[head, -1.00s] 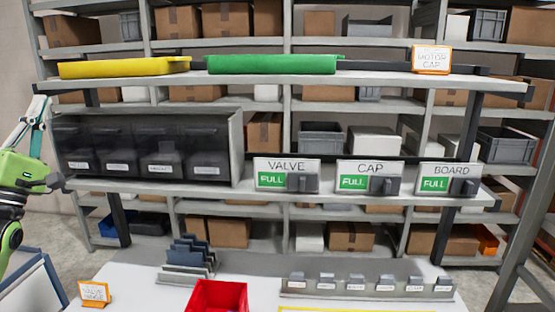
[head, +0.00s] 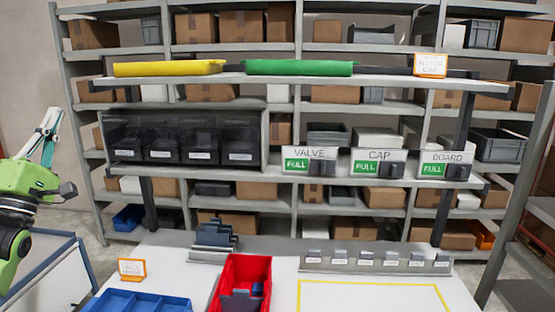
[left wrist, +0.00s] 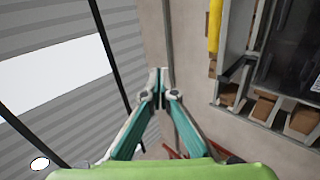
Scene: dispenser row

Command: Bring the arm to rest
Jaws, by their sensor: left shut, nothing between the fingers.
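My left arm, green and black, comes in at the left edge of the head view. Its left gripper (head: 51,114) points up, beside the left end of the shelf unit and apart from it. In the left wrist view the teal and grey fingers of the left gripper (left wrist: 160,76) meet at their tips, with nothing between them. My right gripper is in neither view.
A white table (head: 265,262) holds a red bin (head: 229,272), a blue tray (head: 140,303) and a grey rack (head: 375,265). Dispensers labelled VALVE (head: 309,160), CAP (head: 378,162) and BOARD (head: 445,164) stand on the shelf behind.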

